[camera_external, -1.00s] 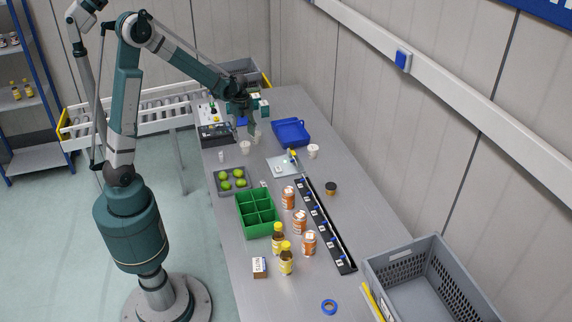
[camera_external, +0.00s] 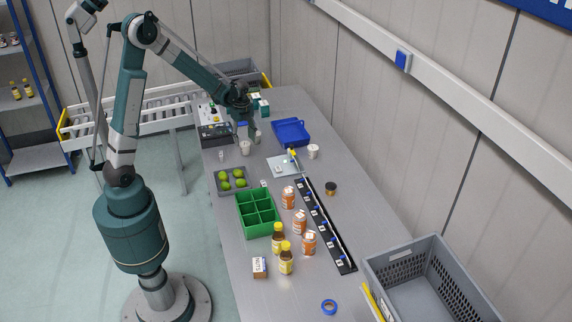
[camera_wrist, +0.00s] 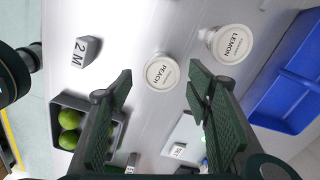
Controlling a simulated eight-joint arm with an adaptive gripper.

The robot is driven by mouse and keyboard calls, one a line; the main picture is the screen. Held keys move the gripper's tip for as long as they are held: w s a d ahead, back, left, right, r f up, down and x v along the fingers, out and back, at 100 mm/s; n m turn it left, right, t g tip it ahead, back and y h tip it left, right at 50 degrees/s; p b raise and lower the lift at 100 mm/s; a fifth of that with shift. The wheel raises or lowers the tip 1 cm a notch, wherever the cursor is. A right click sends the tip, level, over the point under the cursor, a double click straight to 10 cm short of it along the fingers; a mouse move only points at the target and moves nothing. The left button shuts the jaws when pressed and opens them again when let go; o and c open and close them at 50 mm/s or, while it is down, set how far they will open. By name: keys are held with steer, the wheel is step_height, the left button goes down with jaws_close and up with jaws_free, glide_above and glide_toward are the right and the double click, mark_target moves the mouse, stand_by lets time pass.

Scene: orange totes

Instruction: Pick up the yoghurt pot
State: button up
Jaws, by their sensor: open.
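Two white, round-lidded pots show between and beyond my fingers in the wrist view. One lid reads PEACH (camera_wrist: 161,72) and lies just beyond the gap between the fingertips. The other reads LEMON (camera_wrist: 232,43), up and to the right. In the external view the same kind of pot stands on the bench at the near left (camera_external: 245,148), beside the gripper (camera_external: 257,138), and farther right (camera_external: 313,151). My gripper (camera_wrist: 158,82) is open and empty, above the bench and apart from the peach pot. It also shows in the external view (camera_external: 252,132).
A blue tray (camera_external: 291,127) lies right of the pots. A grey tray of limes (camera_external: 219,187) and a green divided crate (camera_external: 240,216) stand nearer. A small piece marked 2 M (camera_wrist: 87,51) is left of the peach pot. A pale board (camera_external: 277,160) lies nearby.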

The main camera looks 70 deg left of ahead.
mark_target(243, 142)
steer(key=shift+w+f, duration=0.15)
steer(key=shift+f, duration=2.25)
steer(key=shift+c, duration=0.7)
steer(key=c, duration=0.8)
